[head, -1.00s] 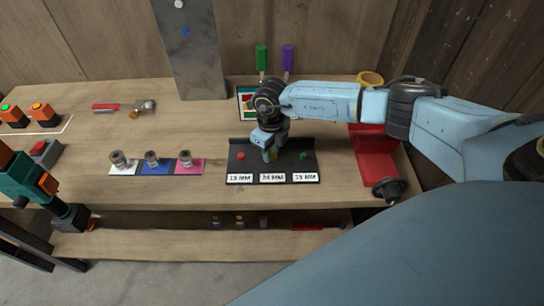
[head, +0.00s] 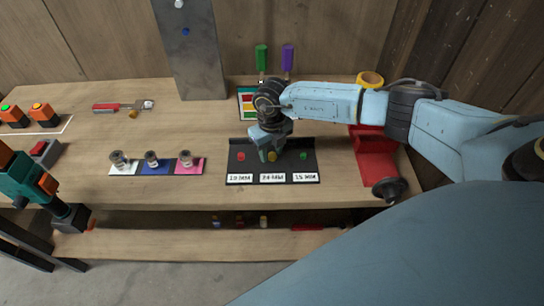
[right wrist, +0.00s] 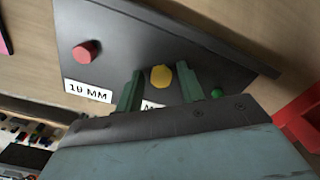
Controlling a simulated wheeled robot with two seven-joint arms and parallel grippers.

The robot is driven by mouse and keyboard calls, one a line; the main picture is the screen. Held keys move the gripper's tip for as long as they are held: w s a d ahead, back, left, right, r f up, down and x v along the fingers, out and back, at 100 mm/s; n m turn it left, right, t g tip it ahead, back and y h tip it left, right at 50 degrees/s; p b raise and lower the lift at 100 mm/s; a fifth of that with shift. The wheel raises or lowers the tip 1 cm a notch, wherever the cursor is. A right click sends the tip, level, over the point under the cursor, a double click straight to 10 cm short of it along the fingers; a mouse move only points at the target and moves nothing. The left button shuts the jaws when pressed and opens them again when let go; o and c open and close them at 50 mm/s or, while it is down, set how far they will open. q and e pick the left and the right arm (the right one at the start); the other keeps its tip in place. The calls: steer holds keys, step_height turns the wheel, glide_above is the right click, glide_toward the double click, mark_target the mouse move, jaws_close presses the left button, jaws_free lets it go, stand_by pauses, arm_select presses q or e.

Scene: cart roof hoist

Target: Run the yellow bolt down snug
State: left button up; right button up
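The yellow bolt (head: 272,156) is in the middle of a dark plate (head: 238,175), between a red bolt (head: 241,156) and a green bolt (head: 303,155). In the right wrist view the round yellow head (right wrist: 160,77) shows between the two green fingers of my right gripper (right wrist: 159,90), with a gap on each side. The gripper is open and not closed on the bolt. In the head view the right gripper (head: 267,152) is low over the plate at the yellow bolt. The bolt's shank is hidden.
Three small metal pieces stand on white, blue and pink pads (head: 193,168) left of the plate. A red tray (head: 376,160) is close on the right. Green (head: 262,58) and purple (head: 287,57) handles stand behind. A red-handled tool (head: 106,107) lies far left.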

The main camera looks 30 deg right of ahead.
mark_target(271, 154)
steer(key=shift+r, duration=0.1)
step_height(271, 154, up, 7)
steer(key=p, duration=0.5)
steer(key=shift+p, duration=0.4)
